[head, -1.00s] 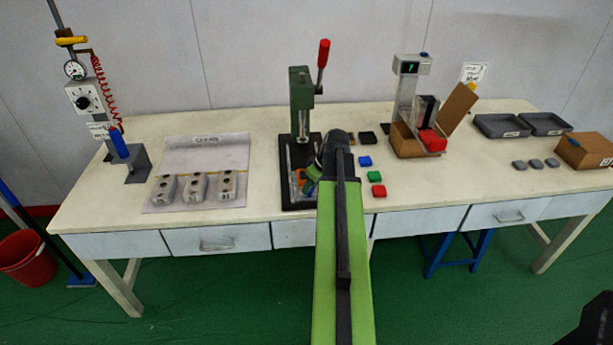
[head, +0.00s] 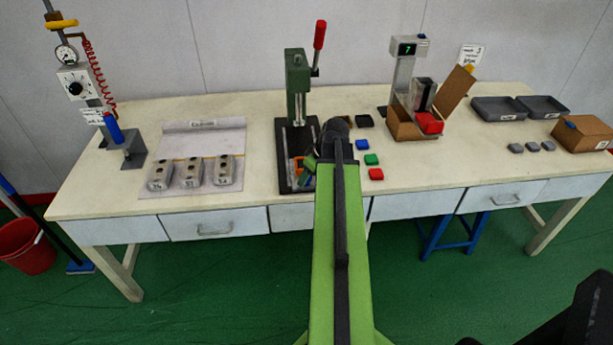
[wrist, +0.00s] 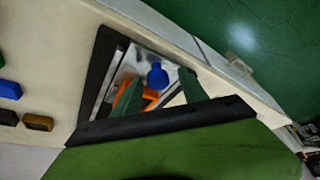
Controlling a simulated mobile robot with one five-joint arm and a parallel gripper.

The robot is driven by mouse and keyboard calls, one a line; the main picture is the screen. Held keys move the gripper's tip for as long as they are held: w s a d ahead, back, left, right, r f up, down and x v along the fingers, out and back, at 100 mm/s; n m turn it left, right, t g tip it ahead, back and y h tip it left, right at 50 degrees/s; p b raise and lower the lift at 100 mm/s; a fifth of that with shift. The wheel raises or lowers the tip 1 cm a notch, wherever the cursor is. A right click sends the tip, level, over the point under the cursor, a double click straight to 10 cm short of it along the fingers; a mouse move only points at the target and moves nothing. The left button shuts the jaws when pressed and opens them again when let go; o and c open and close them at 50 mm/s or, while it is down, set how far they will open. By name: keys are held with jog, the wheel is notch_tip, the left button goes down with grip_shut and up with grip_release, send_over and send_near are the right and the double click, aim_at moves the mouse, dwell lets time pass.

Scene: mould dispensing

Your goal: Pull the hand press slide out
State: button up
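The green hand press (head: 298,90) with its red-knobbed lever stands on a black base on the bench. Low on it, an orange part (head: 297,166) shows beside my gripper (head: 311,171), partly hidden by my arm. In the wrist view the slide area shows a bright metal surface, the orange part (wrist: 151,92) and a round blue knob (wrist: 157,76). My gripper (wrist: 160,74) has its two green fingers apart, with the blue knob seen between them. I cannot tell whether either finger touches it.
Three grey moulds (head: 191,172) lie left of the press. Blue, green and red blocks (head: 376,174) lie close to its right. A scale stand (head: 402,75) with a cardboard box is further right. Grey trays (head: 498,108) stand at the back right. The bench front edge is near my arm.

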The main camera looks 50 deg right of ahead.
jog(key=shift+s+r+p, duration=0.1)
jog(key=shift+r+p, duration=0.3)
jog(key=p+v, duration=1.5)
jog(key=v, duration=0.1)
jog(key=shift+s+r, duration=0.2)
jog(key=shift+r, duration=0.05)
